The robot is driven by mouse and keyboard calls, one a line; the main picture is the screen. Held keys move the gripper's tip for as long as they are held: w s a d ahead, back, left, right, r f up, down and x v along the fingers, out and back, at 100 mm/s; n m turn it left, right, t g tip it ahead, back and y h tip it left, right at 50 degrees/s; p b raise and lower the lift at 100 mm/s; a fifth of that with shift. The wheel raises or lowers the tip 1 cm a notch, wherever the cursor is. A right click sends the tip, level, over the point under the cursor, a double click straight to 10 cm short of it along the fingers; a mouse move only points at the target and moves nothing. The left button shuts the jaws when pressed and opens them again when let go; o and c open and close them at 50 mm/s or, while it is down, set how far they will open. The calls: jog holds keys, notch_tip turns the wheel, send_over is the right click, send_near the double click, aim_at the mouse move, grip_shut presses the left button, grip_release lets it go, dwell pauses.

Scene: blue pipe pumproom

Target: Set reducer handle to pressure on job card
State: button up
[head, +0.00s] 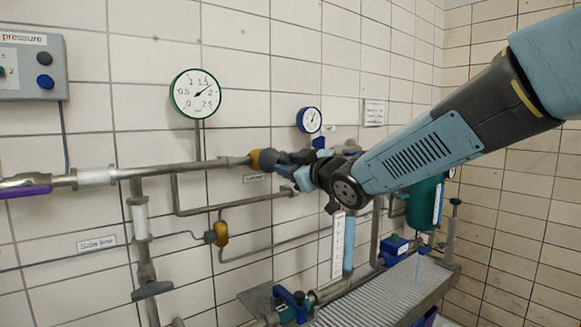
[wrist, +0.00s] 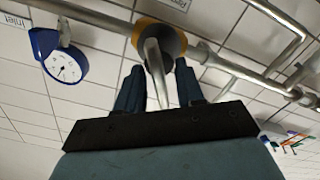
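The reducer (head: 264,160) shows as an orange-yellow body on the wall pipe in the head view. In the wrist view its orange ring (wrist: 171,36) is at the top, with a tapered metal handle (wrist: 155,72) pointing towards my camera. My gripper (wrist: 160,82) is open, with one dark blue finger on each side of the handle and visible gaps to both. In the head view my gripper (head: 279,160) is right at the reducer and hides its handle. The green-rimmed gauge (head: 195,94) has its needle between 1.5 and 2. A small sheet (head: 374,112) on the wall, possibly the job card, is unreadable.
A blue-rimmed gauge (head: 309,120) is close above my wrist. A grey box labelled pressure (head: 32,66) with buttons is at upper left. A purple lever (head: 25,191) is at the left pipe end. Lower pipes and a ribbed grey surface (head: 385,292) lie below my arm.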

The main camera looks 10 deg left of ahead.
jog(key=v, duration=1.3)
jog(key=shift+s+d, duration=0.2)
jog(key=shift+d, duration=0.15)
jog(key=shift+s, duration=0.15)
dwell(2.0)
jog(key=shift+s+d, duration=0.2)
jog(key=shift+d, duration=0.2)
jog(key=x, duration=1.4)
jog(key=shift+s, duration=0.1)
jog(key=shift+d, duration=0.1)
grip_shut()
jog(key=shift+f, duration=0.1)
